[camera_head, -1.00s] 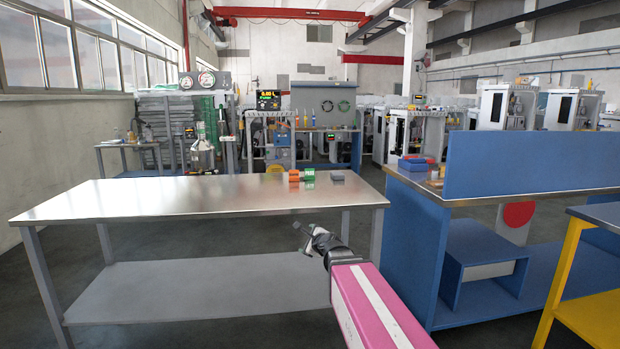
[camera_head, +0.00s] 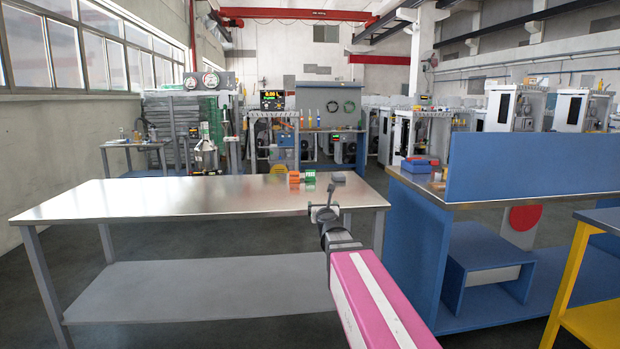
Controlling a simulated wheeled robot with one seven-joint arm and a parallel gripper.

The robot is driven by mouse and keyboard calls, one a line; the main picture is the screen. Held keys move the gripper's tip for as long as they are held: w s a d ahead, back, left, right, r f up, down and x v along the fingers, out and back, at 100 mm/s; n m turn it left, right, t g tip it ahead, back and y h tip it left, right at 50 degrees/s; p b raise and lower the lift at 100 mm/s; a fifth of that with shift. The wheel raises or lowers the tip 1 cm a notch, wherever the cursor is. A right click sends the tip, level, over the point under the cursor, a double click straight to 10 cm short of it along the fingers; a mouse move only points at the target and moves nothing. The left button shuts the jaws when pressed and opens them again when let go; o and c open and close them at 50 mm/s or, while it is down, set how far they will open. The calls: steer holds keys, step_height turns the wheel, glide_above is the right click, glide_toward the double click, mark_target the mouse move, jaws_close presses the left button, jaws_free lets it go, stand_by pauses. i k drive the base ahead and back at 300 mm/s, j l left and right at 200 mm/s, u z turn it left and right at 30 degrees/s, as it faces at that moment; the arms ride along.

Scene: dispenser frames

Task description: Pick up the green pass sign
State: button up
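The small green sign (camera_head: 310,177) stands near the far edge of the steel table, right of the middle. An orange block-like sign (camera_head: 294,178) stands close at its left. Any lettering on the green sign is too small to read. My gripper (camera_head: 325,196) is at the end of my pink arm, in front of the table's far right part as seen in the picture, below and right of the green sign. It appears apart from the sign. Its fingers are small and seen at an angle, so I cannot tell whether they are open.
The steel table (camera_head: 150,197) is mostly bare. A blue-grey block (camera_head: 339,177) lies right of the green sign. A blue workbench (camera_head: 415,240) with a tall panel stands at the right, and a yellow-legged table (camera_head: 565,290) is at the far right.

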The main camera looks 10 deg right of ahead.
mark_target(310, 174)
steer(key=i+l, duration=0.1)
steer(key=i, duration=1.3)
